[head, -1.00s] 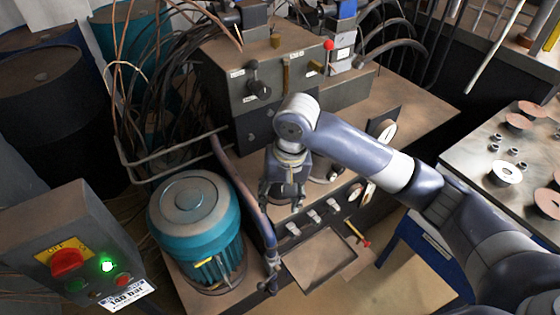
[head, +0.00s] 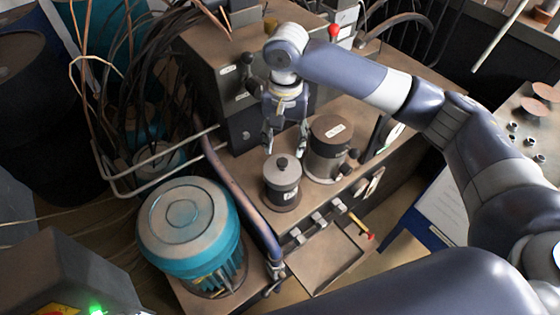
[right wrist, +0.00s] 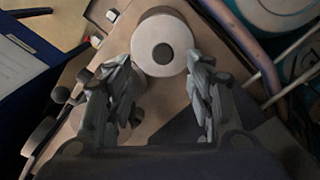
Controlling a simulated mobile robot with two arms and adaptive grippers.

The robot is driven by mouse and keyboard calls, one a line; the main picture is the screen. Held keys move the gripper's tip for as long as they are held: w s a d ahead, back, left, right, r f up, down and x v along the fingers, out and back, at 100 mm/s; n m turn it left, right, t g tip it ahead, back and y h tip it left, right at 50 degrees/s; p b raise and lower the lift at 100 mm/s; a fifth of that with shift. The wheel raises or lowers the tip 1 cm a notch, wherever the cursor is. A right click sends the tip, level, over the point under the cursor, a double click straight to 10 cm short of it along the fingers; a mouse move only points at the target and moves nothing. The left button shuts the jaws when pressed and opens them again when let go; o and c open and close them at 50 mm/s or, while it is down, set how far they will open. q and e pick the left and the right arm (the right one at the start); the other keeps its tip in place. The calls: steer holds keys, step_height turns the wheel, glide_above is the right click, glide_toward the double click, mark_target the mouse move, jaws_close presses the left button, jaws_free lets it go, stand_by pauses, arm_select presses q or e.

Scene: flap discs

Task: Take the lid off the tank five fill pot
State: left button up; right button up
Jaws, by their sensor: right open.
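A small dark pot (head: 283,192) with a white label stands on the bench top. Its round lid (head: 282,168) with a dark knob sits on it; the label is too small to read. My right gripper (head: 285,147) is open and empty, pointing down, just behind and above the pot in the head view. In the right wrist view the pale round lid (right wrist: 148,47) with its dark centre knob lies just ahead of the open fingertips (right wrist: 163,66), apart from them as far as I can tell. My left gripper is not in view.
A wider canister (head: 328,133) with a label on top stands close right of the pot. A teal motor (head: 190,225) and a hose (head: 232,190) are on the left. A valve block (head: 215,85) rises behind. A shallow tray (head: 320,257) lies in front.

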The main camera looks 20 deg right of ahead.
mark_target(282, 161)
steer(key=shift+s+f, duration=0.15)
steer(key=shift+f, duration=0.5)
steer(key=shift+s+f, duration=0.15)
steer(key=shift+f, duration=0.45)
steer(key=shift+w+f, duration=0.1)
steer(key=shift+f, duration=0.3)
steer(key=f, duration=0.1)
steer(key=f+p, duration=0.1)
steer(key=f, duration=0.2)
steer(key=shift+w+a+f, duration=0.1)
steer(key=shift+a+f, duration=0.15)
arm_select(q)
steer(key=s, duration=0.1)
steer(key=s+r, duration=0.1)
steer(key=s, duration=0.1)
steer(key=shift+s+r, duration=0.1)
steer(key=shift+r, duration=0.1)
arm_select(e)
jaws_close()
